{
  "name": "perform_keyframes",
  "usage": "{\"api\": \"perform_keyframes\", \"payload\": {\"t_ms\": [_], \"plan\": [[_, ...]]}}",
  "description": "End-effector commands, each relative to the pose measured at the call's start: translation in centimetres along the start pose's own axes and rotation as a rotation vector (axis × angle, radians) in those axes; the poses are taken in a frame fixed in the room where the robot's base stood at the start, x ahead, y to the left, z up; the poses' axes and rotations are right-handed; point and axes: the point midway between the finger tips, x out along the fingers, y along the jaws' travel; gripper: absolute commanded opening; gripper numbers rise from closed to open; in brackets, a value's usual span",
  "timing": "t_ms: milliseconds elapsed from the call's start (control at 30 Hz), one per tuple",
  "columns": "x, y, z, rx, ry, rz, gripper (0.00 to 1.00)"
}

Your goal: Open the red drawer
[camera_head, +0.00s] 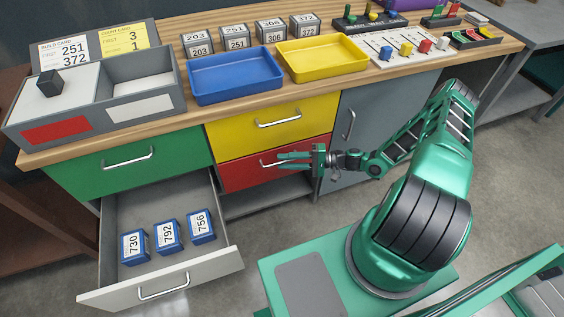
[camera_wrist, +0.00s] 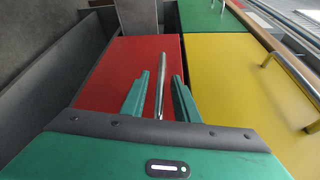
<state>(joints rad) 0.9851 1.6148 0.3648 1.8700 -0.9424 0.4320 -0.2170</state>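The red drawer (camera_head: 240,174) is under the yellow drawer and looks closed, its front flush with the yellow one. It also shows in the wrist view (camera_wrist: 105,75). Its silver handle (camera_wrist: 162,85) runs between my gripper's two green fingers. My gripper (camera_head: 282,161) is at the drawer front in the head view, where its fingers partly cover the handle. In the wrist view my gripper (camera_wrist: 161,80) is open, with a visible gap on each side of the handle. Whether the fingertips touch the drawer front cannot be told.
The yellow drawer (camera_head: 228,127) above is closed. The white drawer (camera_head: 190,277) at lower left is pulled out and holds several blue numbered blocks (camera_head: 168,234). A green drawer (camera_head: 90,172) is closed. A grey cabinet door (camera_head: 375,115) is to the right. Blue (camera_head: 236,88) and yellow trays stand on top.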

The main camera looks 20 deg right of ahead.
Motion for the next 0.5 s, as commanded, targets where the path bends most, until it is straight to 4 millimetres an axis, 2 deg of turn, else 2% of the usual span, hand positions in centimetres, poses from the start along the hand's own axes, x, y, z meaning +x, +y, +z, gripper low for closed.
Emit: {"api": "perform_keyframes", "payload": {"t_ms": [167, 467, 500], "plan": [[1.16, 0.02, 0.05, 0.000, -0.001, 0.000, 0.28], [1.31, 0.03, 0.03, 0.000, 0.000, 0.001, 0.28], [1.31, 0.03, 0.03, 0.000, 0.000, 0.001, 0.18]]}}
